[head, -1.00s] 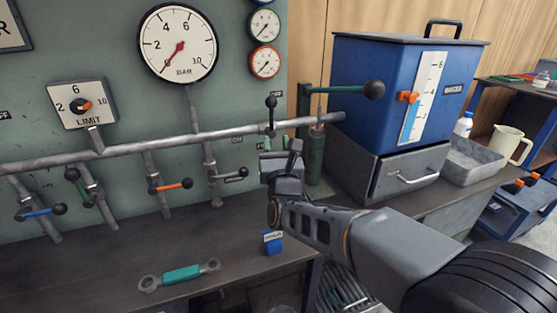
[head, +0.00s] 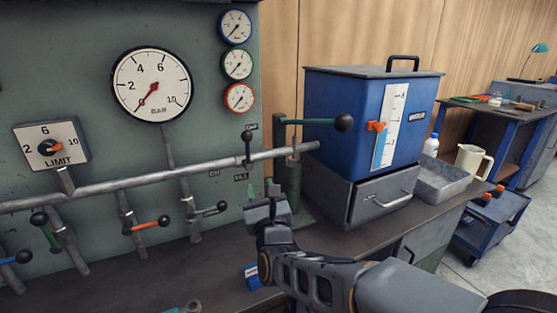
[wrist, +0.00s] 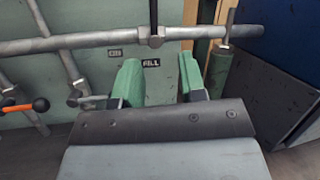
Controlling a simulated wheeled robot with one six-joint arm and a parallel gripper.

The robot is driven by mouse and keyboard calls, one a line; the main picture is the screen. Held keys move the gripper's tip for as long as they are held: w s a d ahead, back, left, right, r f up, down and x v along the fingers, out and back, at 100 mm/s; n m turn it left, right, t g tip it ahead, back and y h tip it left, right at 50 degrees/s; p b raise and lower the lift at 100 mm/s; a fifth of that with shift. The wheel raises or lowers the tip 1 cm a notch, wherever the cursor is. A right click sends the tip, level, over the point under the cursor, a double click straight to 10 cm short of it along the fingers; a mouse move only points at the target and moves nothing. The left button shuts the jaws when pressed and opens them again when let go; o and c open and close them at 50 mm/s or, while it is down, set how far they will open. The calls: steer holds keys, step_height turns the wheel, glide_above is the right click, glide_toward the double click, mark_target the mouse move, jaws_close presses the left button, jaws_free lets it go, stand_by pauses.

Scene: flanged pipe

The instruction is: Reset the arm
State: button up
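My gripper (head: 270,198) is raised over the bench in front of the panel, with my arm coming in from the lower right. In the wrist view my gripper (wrist: 160,80) shows two green fingers standing apart, with nothing between them. Behind the gap are the panel and a FILL label (wrist: 151,62). The grey pipe (head: 150,180) runs across the panel behind and above the gripper. It also shows across the top of the wrist view (wrist: 100,40).
A blue tank (head: 345,110) with a drawer below stands to the right, beside a green-handled pump (head: 292,180). Valves with orange (head: 148,225) and grey handles hang under the pipe. A blue block (head: 251,277) sits near my arm. A grey tray (head: 445,185) is farther right.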

steer(key=s+d+r+n+g+h+p, duration=0.1)
steer(key=d+r+n+g+h+p, duration=0.2)
steer(key=d+r+n+g+p, duration=0.75)
steer(key=s+d+r+n+g+h+p, duration=0.2)
steer(key=s+d+n+g+p, duration=0.1)
steer(key=s+d+n+p, duration=0.4)
steer(key=s+d+r+n+g+h+p, duration=0.1)
steer(key=s+d+n+g+h+p, duration=0.1)
steer(key=s+d+n+p, duration=0.5)
steer(key=s+n+g+p, duration=0.1)
steer(key=s+n+p, duration=0.1)
steer(key=n+p, duration=0.2)
steer(key=shift+d+r+n, duration=0.3)
steer(key=shift+r+n, duration=0.05)
steer(key=shift+n, duration=0.5)
steer(key=shift+s+a, duration=0.1)
steer(key=shift+a, duration=0.05)
